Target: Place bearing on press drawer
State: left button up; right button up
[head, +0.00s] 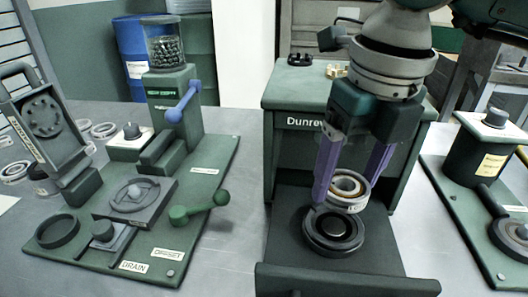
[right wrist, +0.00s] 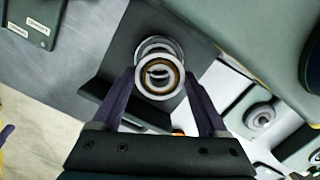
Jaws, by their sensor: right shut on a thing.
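My right gripper (head: 346,190) reaches down from the top right in the head view. Its two purple fingers are shut on a silver bearing (head: 347,188) with a brownish inner ring. The bearing is slightly tilted and held just above the round dark seat (head: 334,230) on the pulled-out press drawer (head: 285,222). In the right wrist view the bearing (right wrist: 159,76) sits between the fingertips, with the drawer (right wrist: 110,75) beyond. I cannot tell whether the bearing touches the seat.
The green press body (head: 290,150) stands behind the drawer. A green board (head: 205,165) with levers, a bead jar (head: 165,48) and a tilted plate is at left. Several loose rings (head: 103,130) lie at far left. Another green station (head: 460,215) is at right.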

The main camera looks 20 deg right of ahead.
aim_at(333, 225)
jog(key=shift+w+f, duration=0.1)
jog(key=shift+f, duration=2.75)
jog(key=shift+f+b, duration=0.25)
jog(key=shift+b, duration=0.1)
jog(key=o, duration=1.5)
jog(key=shift+r, duration=0.1)
jog(key=shift+o, duration=0.2)
jog(key=shift+r, duration=0.1)
jog(key=r, duration=0.4)
jog(key=s+r, duration=0.1)
jog(key=r, duration=0.3)
jog(key=r+p, duration=0.1)
jog(key=r, duration=0.3)
jog(key=shift+s+a, duration=0.1)
jog(key=shift+s, duration=0.15)
